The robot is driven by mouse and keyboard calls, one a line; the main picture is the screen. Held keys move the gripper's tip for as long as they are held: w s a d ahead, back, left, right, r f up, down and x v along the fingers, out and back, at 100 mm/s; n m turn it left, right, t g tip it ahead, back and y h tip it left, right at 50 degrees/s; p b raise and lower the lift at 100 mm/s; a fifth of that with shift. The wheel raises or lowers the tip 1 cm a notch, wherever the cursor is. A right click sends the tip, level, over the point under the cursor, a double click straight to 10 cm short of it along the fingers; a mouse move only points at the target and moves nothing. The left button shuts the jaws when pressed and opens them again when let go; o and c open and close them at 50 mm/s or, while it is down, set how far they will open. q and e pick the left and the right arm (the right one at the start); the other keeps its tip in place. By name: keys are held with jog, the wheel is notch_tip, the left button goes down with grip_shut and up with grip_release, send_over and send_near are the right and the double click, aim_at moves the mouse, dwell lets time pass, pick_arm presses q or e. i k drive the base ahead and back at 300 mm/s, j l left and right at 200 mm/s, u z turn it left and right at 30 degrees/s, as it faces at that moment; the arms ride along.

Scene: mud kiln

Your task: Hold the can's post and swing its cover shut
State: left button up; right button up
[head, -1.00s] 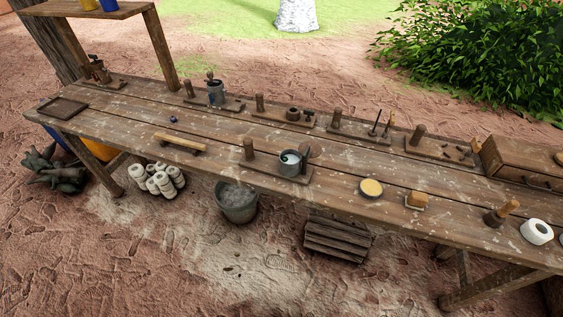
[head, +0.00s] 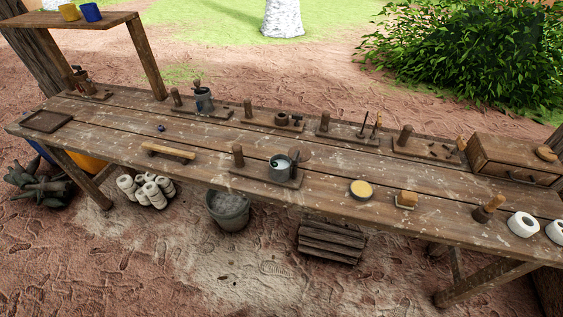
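The can (head: 281,169) is a small grey metal pot standing on a wooden base board (head: 248,180) near the middle of the long workbench. Its top is open and a pale inside with something dark in it shows. The cover (head: 305,155) looks like a round brown disc, raised on edge at the can's right rim. A short upright wooden post (head: 238,156) stands on the same board, left of the can. Neither of my grippers is in view.
A bar-like wooden tool (head: 168,152) lies left of the board. A yellow-topped round tin (head: 360,190) and a small wooden block (head: 407,199) lie to its right. Several boards with posts line the back edge. A bucket (head: 228,210) stands below the bench.

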aim_at(298, 154)
jog(key=i+j+z, duration=0.35)
jog(key=j, duration=0.2)
jog(key=i+j+z, duration=0.15)
jog(key=j, duration=0.15)
jog(key=i+j+z, duration=0.15)
jog(key=j, duration=0.2)
